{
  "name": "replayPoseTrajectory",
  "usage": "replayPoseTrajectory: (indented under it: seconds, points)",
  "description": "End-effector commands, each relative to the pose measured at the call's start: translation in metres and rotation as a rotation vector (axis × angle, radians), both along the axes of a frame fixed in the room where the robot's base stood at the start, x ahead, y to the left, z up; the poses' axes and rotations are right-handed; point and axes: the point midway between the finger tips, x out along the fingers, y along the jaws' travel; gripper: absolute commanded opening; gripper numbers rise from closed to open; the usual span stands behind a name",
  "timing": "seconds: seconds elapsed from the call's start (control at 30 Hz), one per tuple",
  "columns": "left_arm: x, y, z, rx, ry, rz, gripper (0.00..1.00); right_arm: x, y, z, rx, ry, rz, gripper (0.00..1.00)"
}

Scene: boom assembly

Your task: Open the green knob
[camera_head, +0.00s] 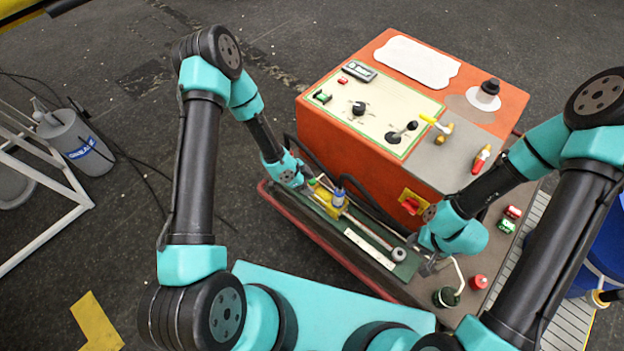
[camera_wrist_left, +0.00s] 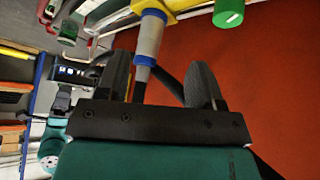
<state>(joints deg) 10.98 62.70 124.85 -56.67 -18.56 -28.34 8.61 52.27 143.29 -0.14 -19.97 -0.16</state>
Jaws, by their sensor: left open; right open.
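The green knob (camera_wrist_left: 229,13), a cylinder with a white mark, is at the top right of the left wrist view, beyond my fingertips. In the head view a small green part (camera_head: 312,182), likely the same knob, shows beside a yellow fitting (camera_head: 323,193). My left gripper (camera_head: 304,186) is open near it; its spread fingers also show in the left wrist view (camera_wrist_left: 160,78). A blue-and-white nozzle (camera_wrist_left: 150,36) appears between and beyond them; I cannot tell whether they touch it. My right gripper (camera_head: 431,266) is open, low over the bench's right end.
An orange cabinet (camera_head: 345,150) with a control panel stands behind the green tray (camera_head: 403,270) holding a long rod. A grey tank (camera_head: 75,140) stands at far left.

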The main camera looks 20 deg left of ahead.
Motion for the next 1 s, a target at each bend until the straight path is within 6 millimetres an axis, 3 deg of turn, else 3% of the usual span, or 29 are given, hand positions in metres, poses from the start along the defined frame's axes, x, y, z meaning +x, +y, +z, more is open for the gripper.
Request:
replayPoseTrajectory:
  seconds: [0.27, 0.63, 0.8, 1.0]
  points:
    - [-0.03, 0.018, -0.02, -0.255, -0.122, 0.263, 0.61, 0.0, 0.0, 0.0, 0.0, 0.0, 0.0, 0.43]
    - [-0.063, 0.072, -0.025, -0.404, -0.362, 0.665, 0.61, 0.0, 0.0, 0.0, 0.0, 0.0, 0.0, 0.43]
    - [-0.069, 0.085, -0.024, -0.41, -0.419, 0.743, 0.61, 0.0, 0.0, 0.0, 0.0, 0.0, 0.0, 0.43]
    - [-0.07, 0.086, -0.023, -0.41, -0.424, 0.748, 0.61, 0.0, 0.0, 0.0, 0.0, 0.0, 0.0, 0.43]
